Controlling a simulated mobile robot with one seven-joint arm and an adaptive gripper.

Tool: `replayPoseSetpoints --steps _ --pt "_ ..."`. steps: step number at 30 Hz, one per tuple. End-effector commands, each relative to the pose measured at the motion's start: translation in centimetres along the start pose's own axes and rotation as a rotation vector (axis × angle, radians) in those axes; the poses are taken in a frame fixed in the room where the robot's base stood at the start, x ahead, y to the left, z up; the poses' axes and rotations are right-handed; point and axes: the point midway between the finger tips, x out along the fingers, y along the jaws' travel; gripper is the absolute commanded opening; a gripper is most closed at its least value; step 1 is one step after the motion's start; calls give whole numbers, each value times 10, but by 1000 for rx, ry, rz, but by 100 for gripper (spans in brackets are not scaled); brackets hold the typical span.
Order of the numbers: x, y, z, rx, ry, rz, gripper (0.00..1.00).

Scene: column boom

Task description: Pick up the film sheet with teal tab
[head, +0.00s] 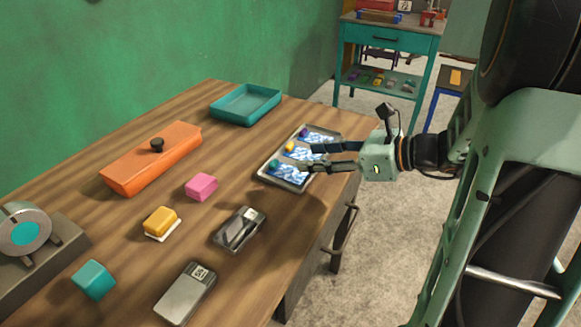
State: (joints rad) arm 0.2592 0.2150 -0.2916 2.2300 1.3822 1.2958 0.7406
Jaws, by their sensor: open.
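The film sheet with teal tab (291,175) lies at the near end of a grey metal tray (293,187) on the wooden table. It is blue and white patterned, and its teal tab (274,165) stands at its left end. My gripper (311,158) reaches in from the right, with its two dark fingers apart and pointing left. The fingers appear over the tray, around the middle sheet and the far edge of the teal-tab sheet. Nothing shows between them. I cannot tell their height above the sheets.
Sheets with a yellow tab (290,147) and a purple tab (304,132) lie farther back in the tray. A teal tray (246,104), orange box (152,158) and pink block (202,187) stand left. Bare wood surrounds the pink block.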

Motion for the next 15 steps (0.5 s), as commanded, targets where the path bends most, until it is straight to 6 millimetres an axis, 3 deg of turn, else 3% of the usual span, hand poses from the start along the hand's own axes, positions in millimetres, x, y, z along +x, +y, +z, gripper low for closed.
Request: replayPoseSetpoints --steps 6,15 --pt "36 2 -1 -1 -1 5 42" --pt "63 2 -5 1 1 3 42"
